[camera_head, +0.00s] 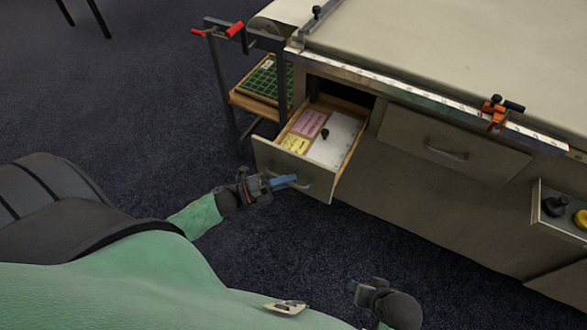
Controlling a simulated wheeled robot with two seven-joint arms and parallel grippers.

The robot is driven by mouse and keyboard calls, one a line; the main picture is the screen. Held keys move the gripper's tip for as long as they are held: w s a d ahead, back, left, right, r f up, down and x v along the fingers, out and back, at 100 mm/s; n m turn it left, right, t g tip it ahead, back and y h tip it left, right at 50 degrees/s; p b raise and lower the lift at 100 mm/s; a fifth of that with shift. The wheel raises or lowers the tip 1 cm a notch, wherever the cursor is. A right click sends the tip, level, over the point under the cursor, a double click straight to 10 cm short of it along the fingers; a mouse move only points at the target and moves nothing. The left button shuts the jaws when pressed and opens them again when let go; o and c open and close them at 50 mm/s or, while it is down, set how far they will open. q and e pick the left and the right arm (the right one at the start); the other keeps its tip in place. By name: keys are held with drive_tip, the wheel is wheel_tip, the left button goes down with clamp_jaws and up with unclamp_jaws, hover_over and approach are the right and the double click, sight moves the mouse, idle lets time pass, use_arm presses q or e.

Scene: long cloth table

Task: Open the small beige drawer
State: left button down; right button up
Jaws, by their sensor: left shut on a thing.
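The small beige drawer (266,158) stands pulled out from the left end of the table front. Inside it show a pink card, a yellow card, a white sheet and a small black knob-like item. My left gripper (291,181) is at the front of this drawer, shut on its handle (316,184); its fingers hide part of the handle. My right gripper (360,290) is low at the bottom of the picture, apart from the drawers; its fingers are too small and dark to read.
A second beige drawer (420,140) to the right is closed. Another drawer (537,210) at the right edge is open, with black and yellow items. A metal frame with red handles (233,30) and a shelf with a green grid (262,82) stand left. Dark floor (130,110) is clear.

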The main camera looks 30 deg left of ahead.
use_arm(q)
drive_tip(key=shift+s, duration=0.55)
use_arm(e)
drive_tip(key=shift+r, duration=0.15)
use_arm(q)
drive_tip(key=c, duration=1.5)
unclamp_jaws()
drive_tip(key=shift+a, duration=0.1)
